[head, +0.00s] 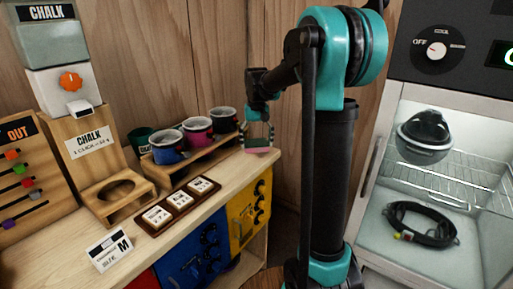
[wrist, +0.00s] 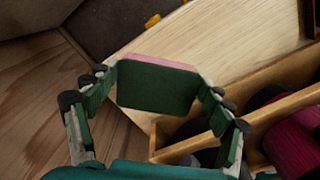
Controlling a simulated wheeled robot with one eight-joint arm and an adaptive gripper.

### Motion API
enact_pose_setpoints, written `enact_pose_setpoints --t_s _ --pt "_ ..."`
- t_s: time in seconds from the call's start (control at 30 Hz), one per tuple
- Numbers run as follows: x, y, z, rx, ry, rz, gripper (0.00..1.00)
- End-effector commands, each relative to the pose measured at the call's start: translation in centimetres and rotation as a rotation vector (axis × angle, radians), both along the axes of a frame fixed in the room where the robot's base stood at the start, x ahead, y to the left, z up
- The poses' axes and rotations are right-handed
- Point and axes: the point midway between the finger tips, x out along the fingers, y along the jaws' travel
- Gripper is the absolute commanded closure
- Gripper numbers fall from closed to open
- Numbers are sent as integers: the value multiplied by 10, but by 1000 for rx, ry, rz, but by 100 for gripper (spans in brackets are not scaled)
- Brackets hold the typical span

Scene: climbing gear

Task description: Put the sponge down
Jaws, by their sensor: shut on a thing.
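The sponge (wrist: 157,88) is a flat block with a dark green face and a pink edge. My gripper (wrist: 158,84) is shut on it, one finger at each side, in the wrist view. In the head view my gripper (head: 258,137) points down at the far right end of the wooden counter (head: 228,183), and the sponge's pink side (head: 258,151) shows below the fingers. The sponge overlaps the counter's end in both views. I cannot tell whether it touches the counter top.
A wooden rack holds several cups, including a pink one (head: 197,130), just left of my gripper. A dark tray of white blocks (head: 178,207) lies nearer. A glass-fronted cabinet (head: 377,145) with a helmet (head: 424,137) stands at right. The counter's right edge drops off.

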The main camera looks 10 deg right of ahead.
Motion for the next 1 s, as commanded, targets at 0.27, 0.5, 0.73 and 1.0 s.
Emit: enact_pose_setpoints --t_s 0.27,0.5,0.73,1.0 --pt "21 -3 0 0 0 0 43" --pt "26 -4 -26 0 0 0 43" --pt "26 -4 -35 0 0 0 43" --pt "26 -4 -38 0 0 0 15"
